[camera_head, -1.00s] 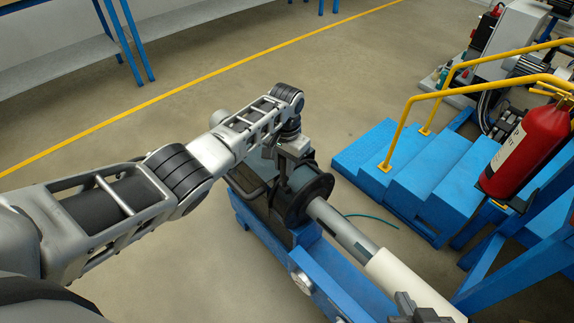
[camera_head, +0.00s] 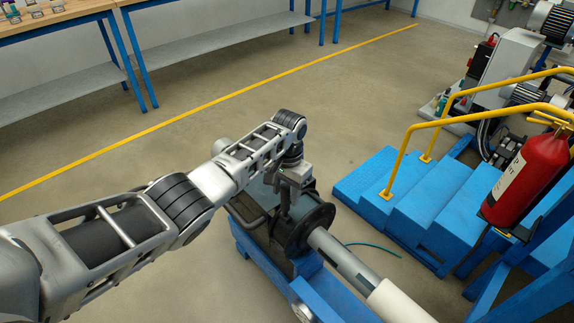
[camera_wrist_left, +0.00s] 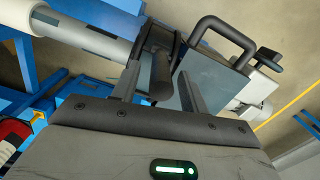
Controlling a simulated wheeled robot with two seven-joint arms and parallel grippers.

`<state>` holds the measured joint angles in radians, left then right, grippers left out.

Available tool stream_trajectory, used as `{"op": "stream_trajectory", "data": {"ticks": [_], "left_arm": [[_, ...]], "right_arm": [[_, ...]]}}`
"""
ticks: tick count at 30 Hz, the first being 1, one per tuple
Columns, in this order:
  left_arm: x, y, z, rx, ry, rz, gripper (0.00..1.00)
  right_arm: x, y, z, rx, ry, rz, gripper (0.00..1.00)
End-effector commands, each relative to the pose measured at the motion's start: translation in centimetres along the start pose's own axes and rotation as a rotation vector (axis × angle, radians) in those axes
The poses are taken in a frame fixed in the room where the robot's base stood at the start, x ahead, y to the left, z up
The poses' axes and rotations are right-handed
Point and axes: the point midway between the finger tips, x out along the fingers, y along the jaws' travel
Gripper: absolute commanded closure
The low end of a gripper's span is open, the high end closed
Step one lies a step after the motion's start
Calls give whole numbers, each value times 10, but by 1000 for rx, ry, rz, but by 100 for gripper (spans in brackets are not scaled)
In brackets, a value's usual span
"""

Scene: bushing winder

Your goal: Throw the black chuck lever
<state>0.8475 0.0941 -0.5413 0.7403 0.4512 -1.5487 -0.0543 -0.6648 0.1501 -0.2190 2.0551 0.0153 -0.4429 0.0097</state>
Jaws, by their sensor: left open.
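The black chuck lever (camera_wrist_left: 162,68) is a short dark bar with a rounded end in the left wrist view. My left gripper (camera_wrist_left: 160,75) is open, with one finger on each side of the lever. I cannot tell whether either finger touches it. In the head view my left gripper (camera_head: 287,192) points down at the dark round chuck (camera_head: 310,229) on the blue winder (camera_head: 330,293). There the gripper and its wrist largely hide the lever. My right gripper is out of view.
A black U-shaped handle (camera_wrist_left: 228,32) stands close beside the lever. A grey shaft with a white roll (camera_head: 400,302) extends from the chuck to the lower right. Blue steps (camera_head: 400,195) with yellow rails and a red fire extinguisher (camera_head: 527,176) stand at right.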

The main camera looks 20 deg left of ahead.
Motion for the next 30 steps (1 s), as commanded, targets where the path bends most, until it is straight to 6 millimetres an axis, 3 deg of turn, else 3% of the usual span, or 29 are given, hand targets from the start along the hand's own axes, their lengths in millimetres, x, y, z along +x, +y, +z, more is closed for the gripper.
{"op": "stream_trajectory", "data": {"ticks": [9, 16, 22, 30], "left_arm": [[-77, 0, -1, 0, 6, -2, 56], [-123, 0, -1, 1, 5, -1, 56], [-143, 0, 0, 1, 2, -1, 56], [-146, 1, 0, 1, 1, -1, 56]], "right_arm": [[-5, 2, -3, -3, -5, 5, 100], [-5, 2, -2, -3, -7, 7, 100], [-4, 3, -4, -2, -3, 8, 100], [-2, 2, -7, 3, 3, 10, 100]]}}
